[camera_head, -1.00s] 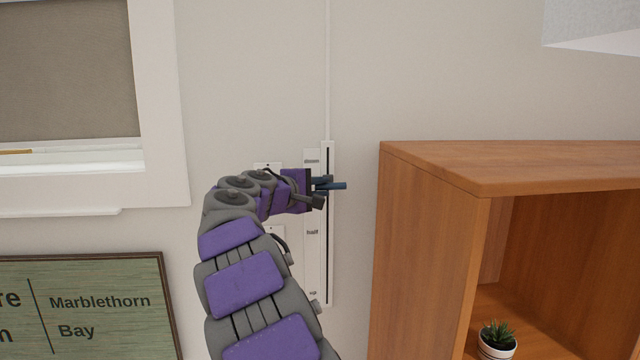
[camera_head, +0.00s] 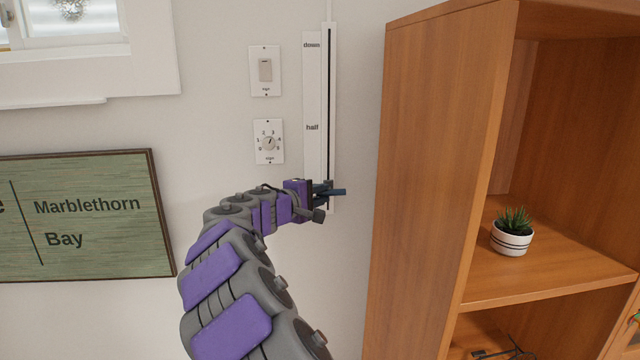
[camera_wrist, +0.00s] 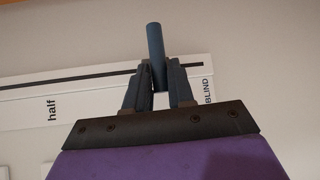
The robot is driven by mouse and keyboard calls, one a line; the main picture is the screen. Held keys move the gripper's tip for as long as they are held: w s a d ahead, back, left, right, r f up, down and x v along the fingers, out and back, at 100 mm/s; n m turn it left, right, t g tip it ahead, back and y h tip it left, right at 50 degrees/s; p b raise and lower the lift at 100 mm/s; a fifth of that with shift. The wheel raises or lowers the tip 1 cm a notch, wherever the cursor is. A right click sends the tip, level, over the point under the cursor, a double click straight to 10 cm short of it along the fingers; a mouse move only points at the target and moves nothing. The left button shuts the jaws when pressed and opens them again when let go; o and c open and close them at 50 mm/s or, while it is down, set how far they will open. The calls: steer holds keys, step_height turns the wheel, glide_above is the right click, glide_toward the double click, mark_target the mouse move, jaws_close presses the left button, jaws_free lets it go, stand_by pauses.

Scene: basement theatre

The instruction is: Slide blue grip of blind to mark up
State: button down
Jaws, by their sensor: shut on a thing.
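The blue grip (camera_head: 338,191) of the blind sticks out from the slotted white track (camera_head: 331,110) on the wall. In the wrist view the blue grip (camera_wrist: 155,42) stands between the fingers. My gripper (camera_head: 322,191) is shut on it near the track's lower end, and it also shows in the wrist view (camera_wrist: 158,82). The label strip (camera_head: 312,90) beside the track reads "down" at the top and "half" midway. The "up" mark is hidden behind my gripper. In the wrist view "half" and "BLIND" can be read.
A wooden shelf (camera_head: 430,150) stands close to the right of the track, with a potted plant (camera_head: 511,236) inside. A switch (camera_head: 265,70) and a dial (camera_head: 268,142) are on the wall to the left. A green sign (camera_head: 85,220) hangs farther left.

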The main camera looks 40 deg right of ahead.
steer(key=shift+f+b, duration=0.85)
steer(key=shift+f, duration=1.35)
steer(key=shift+f, duration=0.1)
steer(key=c, duration=1.4)
jaws_free()
steer(key=o, duration=0.3)
steer(key=shift+w+a, duration=0.1)
steer(key=shift+a, duration=0.05)
steer(key=shift+o, duration=0.2)
steer(key=p+v, duration=0.2)
steer(key=v, duration=1.5)
steer(key=shift+a, duration=0.3)
